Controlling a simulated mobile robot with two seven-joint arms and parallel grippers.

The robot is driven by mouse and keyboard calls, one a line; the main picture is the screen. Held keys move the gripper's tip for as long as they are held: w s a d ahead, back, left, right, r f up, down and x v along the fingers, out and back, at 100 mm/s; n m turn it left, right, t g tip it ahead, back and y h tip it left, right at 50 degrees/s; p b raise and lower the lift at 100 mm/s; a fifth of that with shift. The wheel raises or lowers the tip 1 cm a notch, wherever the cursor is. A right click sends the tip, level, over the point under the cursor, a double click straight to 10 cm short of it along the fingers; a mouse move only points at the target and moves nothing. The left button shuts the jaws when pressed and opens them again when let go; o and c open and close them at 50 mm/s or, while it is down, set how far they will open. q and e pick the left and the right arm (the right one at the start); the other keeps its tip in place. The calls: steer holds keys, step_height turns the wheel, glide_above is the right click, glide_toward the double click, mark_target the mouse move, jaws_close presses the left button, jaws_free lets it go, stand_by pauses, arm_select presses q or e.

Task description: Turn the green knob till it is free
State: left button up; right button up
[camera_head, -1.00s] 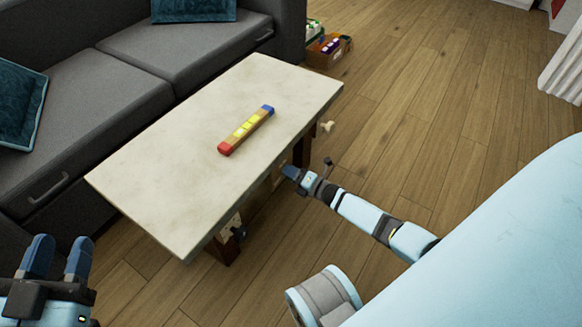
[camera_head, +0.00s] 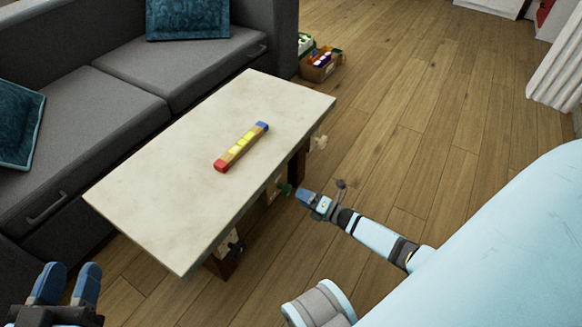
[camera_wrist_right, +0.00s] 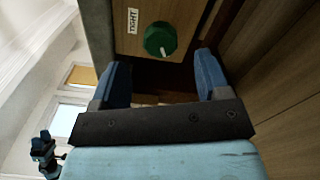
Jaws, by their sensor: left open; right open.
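The green knob (camera_head: 284,189) sticks out from the side of the low table (camera_head: 150,205), under its top. In the right wrist view the green knob (camera_wrist_right: 160,39) sits on a wooden panel (camera_wrist_right: 187,14) beside a small white label, with a white mark on its edge. My right gripper (camera_head: 303,194) is just off the knob on its outer side. In the wrist view its blue fingers (camera_wrist_right: 165,75) are spread, empty, with the knob beyond and between them. My left gripper (camera_head: 72,270) is open and empty at the lower left, away from the table.
A red, yellow and blue bar (camera_head: 241,147) lies on the tabletop. A pale knob (camera_head: 320,142) and a dark knob (camera_head: 235,246) stick out at the table's side. A grey sofa (camera_head: 115,85) stands behind. A box of items (camera_head: 322,64) is on the floor.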

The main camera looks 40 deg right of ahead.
arm_select(q)
steer(key=shift+s+d+f+n+g+p, duration=0.45)
steer(key=shift+s+n+p, duration=0.2)
steer(key=shift+n, duration=0.25)
arm_select(e)
steer(key=v, duration=0.6)
steer(key=shift+s+d, duration=0.15)
steer(key=shift+s, duration=0.1)
arm_select(q)
steer(key=shift+w+r, duration=0.1)
steer(key=shift+r, duration=0.1)
